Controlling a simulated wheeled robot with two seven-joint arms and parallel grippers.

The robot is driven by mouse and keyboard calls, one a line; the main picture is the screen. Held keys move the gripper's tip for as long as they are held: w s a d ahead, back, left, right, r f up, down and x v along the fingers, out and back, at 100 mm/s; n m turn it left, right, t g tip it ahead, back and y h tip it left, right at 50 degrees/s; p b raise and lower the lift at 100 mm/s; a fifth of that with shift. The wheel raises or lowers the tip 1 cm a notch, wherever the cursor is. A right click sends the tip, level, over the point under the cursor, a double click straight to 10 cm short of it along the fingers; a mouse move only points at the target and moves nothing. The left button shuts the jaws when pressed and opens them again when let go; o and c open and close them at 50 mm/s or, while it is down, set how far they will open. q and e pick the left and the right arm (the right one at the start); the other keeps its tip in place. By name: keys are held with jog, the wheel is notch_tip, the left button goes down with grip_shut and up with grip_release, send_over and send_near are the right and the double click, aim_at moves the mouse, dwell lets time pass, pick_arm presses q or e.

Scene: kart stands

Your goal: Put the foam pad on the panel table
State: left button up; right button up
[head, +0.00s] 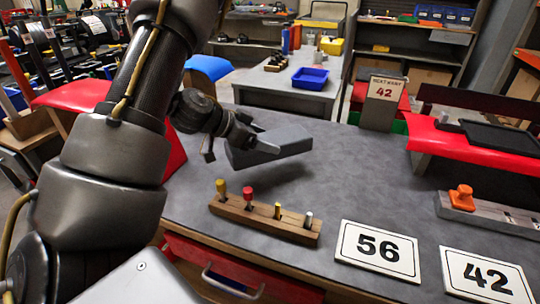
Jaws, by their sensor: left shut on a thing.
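The foam pad (283,146) is a dark grey block. My left gripper (262,146) is shut on its left end and holds it tilted above a grey-topped table (355,185), with a shadow on the surface below it. I cannot tell whether this table is the panel table. My left arm fills the left of the head view and hides part of the table's left side. My right gripper is not in the head view.
A wooden block with several coloured-handled tools (265,217) stands on the table below the pad. Number cards 56 (377,250) and 42 (487,278) lie at the front right. A red panel (470,146) and an orange piece (462,198) are at right. The middle is clear.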

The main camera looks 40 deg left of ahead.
pick_arm(q)
jog(key=shift+w+d+f, duration=0.15)
jog(key=shift+w+f, duration=0.65)
jog(key=shift+f, duration=0.25)
jog(key=f, duration=0.2)
jog(key=f+b, duration=0.1)
jog(key=shift+w+d+f, duration=0.1)
jog(key=shift+w+f, duration=0.1)
jog(key=shift+w, duration=0.1)
jog(key=shift+f, duration=0.15)
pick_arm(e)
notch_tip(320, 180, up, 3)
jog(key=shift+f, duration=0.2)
pick_arm(q)
jog(key=shift+f, duration=0.1)
jog(key=o, duration=1)
jog(key=shift+c, duration=0.2)
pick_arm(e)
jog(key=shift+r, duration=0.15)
